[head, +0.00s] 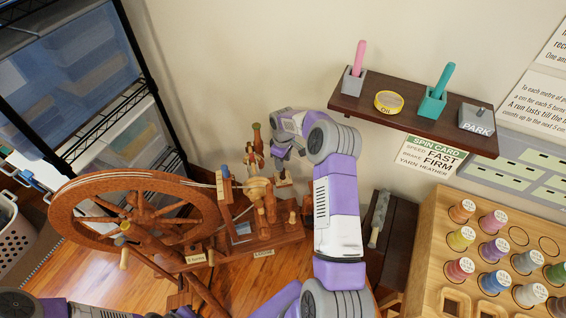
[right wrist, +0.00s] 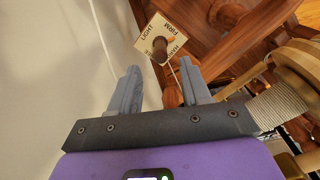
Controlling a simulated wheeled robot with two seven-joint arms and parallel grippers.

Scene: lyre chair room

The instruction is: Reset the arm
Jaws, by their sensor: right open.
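My right arm reaches up the middle of the head view. Its gripper (head: 282,148) is by the far side of the wooden spinning wheel (head: 135,178), near the wall. In the right wrist view the right gripper (right wrist: 158,72) is open, with its two grey fingers apart and nothing held. A wooden peg knob (right wrist: 160,46) on a square dial card (right wrist: 149,32) marked LIGHT and FIRM shows just beyond the fingertips. I cannot tell whether they touch. Part of my left arm shows at the bottom left of the head view; its gripper is out of view.
A wall shelf (head: 375,112) holds a pink-handled tool (head: 359,57), a yellow tin (head: 389,101), a teal-handled tool (head: 440,82) and a PARK block (head: 477,118). A spool rack (head: 433,222) stands at right, a dark wire rack (head: 70,150) at left. Bare wall separates rack and shelf.

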